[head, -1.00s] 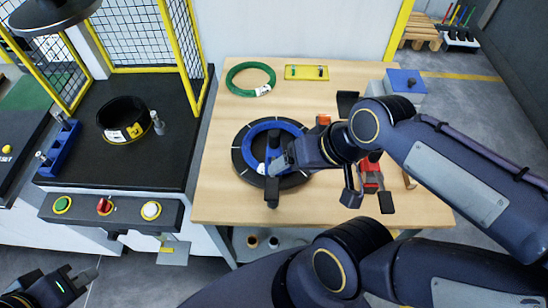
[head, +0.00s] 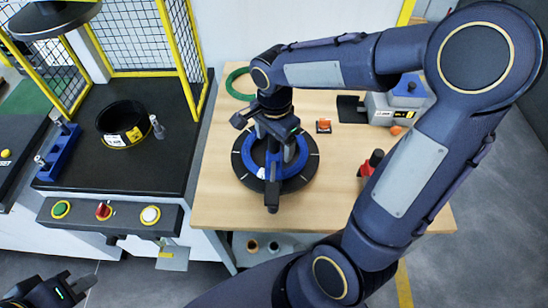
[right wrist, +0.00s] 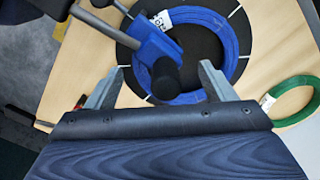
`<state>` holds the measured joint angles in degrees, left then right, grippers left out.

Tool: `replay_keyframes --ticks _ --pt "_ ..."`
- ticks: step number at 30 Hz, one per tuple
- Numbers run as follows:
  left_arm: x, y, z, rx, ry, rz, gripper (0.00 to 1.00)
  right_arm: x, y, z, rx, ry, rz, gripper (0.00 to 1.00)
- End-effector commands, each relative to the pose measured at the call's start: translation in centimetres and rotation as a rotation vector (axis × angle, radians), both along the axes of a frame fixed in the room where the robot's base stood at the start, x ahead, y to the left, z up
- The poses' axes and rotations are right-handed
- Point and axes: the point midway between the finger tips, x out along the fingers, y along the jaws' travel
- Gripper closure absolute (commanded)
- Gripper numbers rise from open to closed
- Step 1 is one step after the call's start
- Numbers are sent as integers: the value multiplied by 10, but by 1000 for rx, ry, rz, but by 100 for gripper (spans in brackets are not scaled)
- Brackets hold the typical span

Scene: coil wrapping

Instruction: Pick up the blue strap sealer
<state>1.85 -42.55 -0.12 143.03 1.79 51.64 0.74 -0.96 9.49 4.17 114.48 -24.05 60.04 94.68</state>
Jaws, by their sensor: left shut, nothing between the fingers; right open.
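The blue strap sealer (right wrist: 153,48) has a blue body, a black rounded grip and metal rods in the right wrist view. It lies over the front of a blue coil (right wrist: 228,40) on a dark round plate (right wrist: 124,50). In the head view my right arm hides much of it; its black handle (head: 272,192) shows at the plate's front. My right gripper (head: 275,150) is above the coil, pointing down. Its open fingers (right wrist: 163,70) are on either side of the sealer's black grip, with gaps visible. My left gripper (head: 72,290) is shut and empty at lower left, far from the sealer.
A green coil (head: 240,84) lies behind the plate. An orange-topped item (head: 323,125), a red and black tool (head: 371,163) and a grey machine (head: 390,110) with a blue box stand to the right. A caged station with a black ring (head: 122,122) is left.

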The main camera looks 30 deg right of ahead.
Motion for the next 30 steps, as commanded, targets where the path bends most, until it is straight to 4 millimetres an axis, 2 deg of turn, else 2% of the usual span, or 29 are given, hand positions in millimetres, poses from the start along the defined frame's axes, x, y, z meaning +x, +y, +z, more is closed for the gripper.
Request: replay_keyframes --ticks 4,9,17,30 --pt "0 0 10 0 0 0 100 2 -5 -21 0 7 0 24" --pt "0 0 10 0 0 0 100 2 -5 -41 1 2 0 24" --pt "0 0 10 0 0 0 100 3 -4 -44 1 -1 0 24" --pt "0 0 10 0 0 0 100 3 -4 -44 1 -2 0 80"
